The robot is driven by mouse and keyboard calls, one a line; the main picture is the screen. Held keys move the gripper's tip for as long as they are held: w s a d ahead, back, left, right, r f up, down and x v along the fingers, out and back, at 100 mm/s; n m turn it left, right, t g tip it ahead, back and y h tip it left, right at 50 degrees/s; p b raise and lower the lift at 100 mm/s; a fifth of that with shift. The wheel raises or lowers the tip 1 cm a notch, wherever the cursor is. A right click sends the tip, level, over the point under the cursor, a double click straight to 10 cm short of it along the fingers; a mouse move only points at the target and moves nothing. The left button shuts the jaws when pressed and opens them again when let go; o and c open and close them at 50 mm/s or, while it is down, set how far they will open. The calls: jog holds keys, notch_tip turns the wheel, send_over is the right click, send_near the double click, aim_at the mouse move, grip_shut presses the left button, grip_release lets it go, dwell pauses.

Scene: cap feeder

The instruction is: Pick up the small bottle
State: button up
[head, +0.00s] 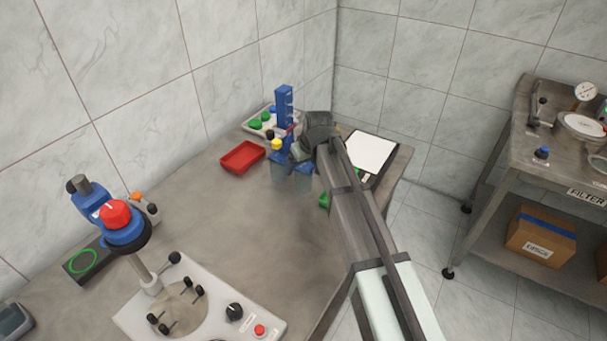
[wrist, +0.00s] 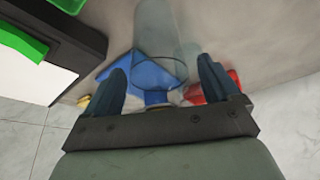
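I see nothing clearly gripped. A yellow-topped item (head: 276,145) stands just left of the gripper. I cannot tell for sure which item is the small bottle; the gripper and feeder hide part of this area.
A red tray (head: 243,158) lies left of the feeder, and a pale tray (head: 246,127) with coloured caps stands behind. A white sheet (head: 370,152) lies to the right. A machine with a red knob (head: 115,214) stands at front left. The middle of the table is clear.

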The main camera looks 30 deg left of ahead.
jog(key=c, duration=1.2)
